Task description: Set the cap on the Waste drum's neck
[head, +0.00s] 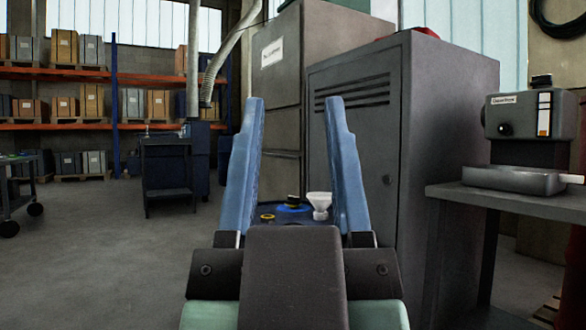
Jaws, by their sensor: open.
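My gripper (292,101) is open, its two blue fingers upright and wide apart with nothing held between them. Beyond it, between the fingers, is a dark blue top surface (288,222); it may be a drum top, but no label shows and my gripper hides its lower part. On it lie a blue disc (281,208) with a small black piece (293,199) standing at it, a yellow ring (267,217) to the left, and a white funnel (320,204) to the right. I cannot tell which of these small pieces is the cap or the neck.
Tall grey cabinets (350,130) stand close behind and to the right. A workbench (530,203) with a grey machine (527,115) is at the right. A small dark stand (167,160) and pallet racking (75,75) are at the left.

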